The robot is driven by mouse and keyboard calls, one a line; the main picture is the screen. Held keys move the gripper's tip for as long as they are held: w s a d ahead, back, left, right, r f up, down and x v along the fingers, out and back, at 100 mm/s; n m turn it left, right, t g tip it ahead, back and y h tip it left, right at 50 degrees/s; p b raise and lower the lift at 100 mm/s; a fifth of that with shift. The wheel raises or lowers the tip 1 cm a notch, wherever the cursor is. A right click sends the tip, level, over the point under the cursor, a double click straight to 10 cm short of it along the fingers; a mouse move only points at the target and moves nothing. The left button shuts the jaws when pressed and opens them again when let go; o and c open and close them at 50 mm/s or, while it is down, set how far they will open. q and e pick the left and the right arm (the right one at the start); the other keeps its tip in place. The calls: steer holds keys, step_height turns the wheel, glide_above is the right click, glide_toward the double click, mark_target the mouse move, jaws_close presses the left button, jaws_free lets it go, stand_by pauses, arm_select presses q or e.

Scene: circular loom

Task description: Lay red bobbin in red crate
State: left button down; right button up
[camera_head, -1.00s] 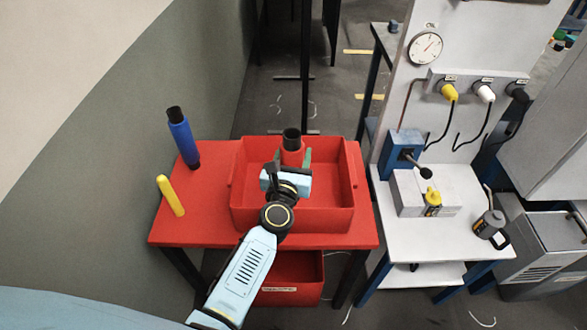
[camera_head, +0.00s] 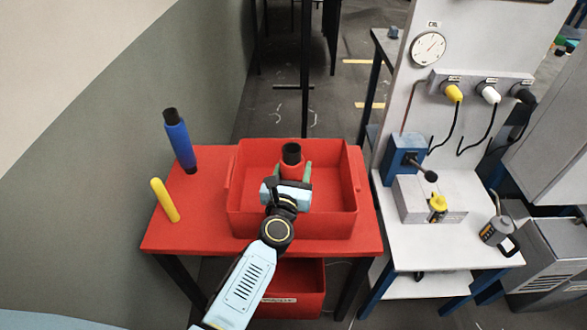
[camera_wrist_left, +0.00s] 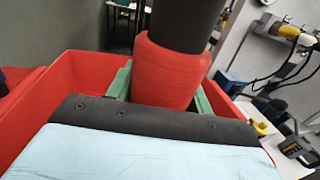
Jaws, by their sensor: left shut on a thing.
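The red bobbin (camera_head: 291,164) with a dark top is upright between the fingers of my left gripper (camera_head: 292,174), which is shut on it. In the left wrist view the red bobbin (camera_wrist_left: 168,72) fills the space between the green fingers. The red crate (camera_head: 248,222) stands on the red table, and the bobbin is over its inside. I cannot tell whether the bobbin's lower end touches the crate floor. My right gripper is not in view.
On the red table (camera_head: 185,235), left of the crate, stand a blue bobbin (camera_head: 180,143) and a yellow rod (camera_head: 164,200). Another red crate (camera_head: 290,290) is below.

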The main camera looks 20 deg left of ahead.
arm_select(q)
steer(key=c, duration=0.6)
jaws_free()
steer(key=shift+s+r+p, duration=0.45)
steer(key=shift+r+p, duration=0.15)
steer(key=shift+p, duration=0.25)
steer(key=s+d, duration=0.1)
steer(key=s, duration=1)
steer(key=shift+b, duration=0.4)
